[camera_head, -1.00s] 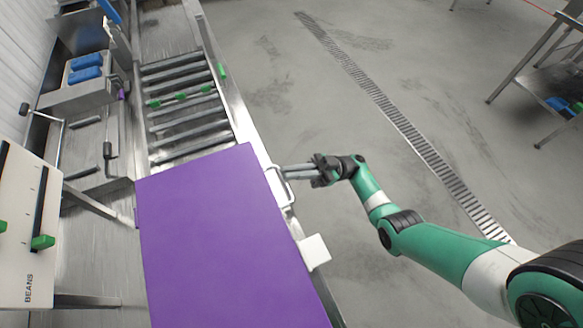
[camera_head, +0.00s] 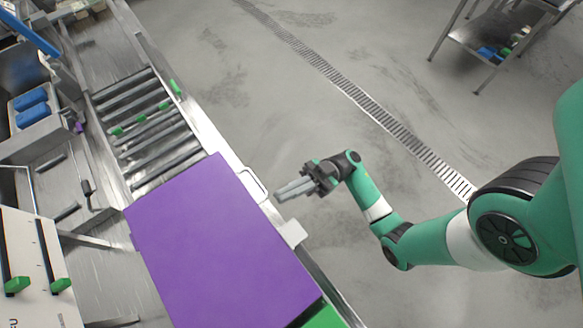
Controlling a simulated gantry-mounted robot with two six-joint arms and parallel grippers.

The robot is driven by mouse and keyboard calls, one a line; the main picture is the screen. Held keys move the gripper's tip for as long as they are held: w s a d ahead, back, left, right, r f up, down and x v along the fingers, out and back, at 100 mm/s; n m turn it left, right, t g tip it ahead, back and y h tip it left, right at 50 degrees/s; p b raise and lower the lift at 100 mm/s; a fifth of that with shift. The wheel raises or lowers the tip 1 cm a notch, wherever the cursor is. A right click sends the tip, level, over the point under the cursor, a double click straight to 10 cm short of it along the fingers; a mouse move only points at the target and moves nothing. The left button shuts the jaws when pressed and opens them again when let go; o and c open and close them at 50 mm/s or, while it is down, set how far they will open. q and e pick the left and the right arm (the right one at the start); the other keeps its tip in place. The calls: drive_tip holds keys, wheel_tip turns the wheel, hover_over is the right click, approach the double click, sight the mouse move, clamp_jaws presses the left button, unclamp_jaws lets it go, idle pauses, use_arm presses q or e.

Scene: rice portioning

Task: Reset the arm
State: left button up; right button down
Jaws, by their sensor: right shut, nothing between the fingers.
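My right gripper (camera_head: 294,190) is at the end of the green right arm (camera_head: 372,200), which comes in from the right. Its grey fingers are together and nothing shows between them. They point left, over the floor just right of the purple board (camera_head: 215,240). My left gripper is not in view.
A roller conveyor (camera_head: 150,125) with green clips lies beyond the purple board. A white block (camera_head: 293,233) sits at the board's right edge. Blue-topped containers (camera_head: 31,107) stand at left. A steel rack (camera_head: 490,45) is at upper right. The floor around the arm is clear.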

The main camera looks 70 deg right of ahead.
drive_tip(key=shift+s+a+r, duration=0.3)
drive_tip(key=shift+s+a, duration=0.05)
drive_tip(key=shift+s, duration=0.25)
drive_tip(key=shift+a+g, duration=0.1)
drive_tip(key=shift+g, duration=0.2)
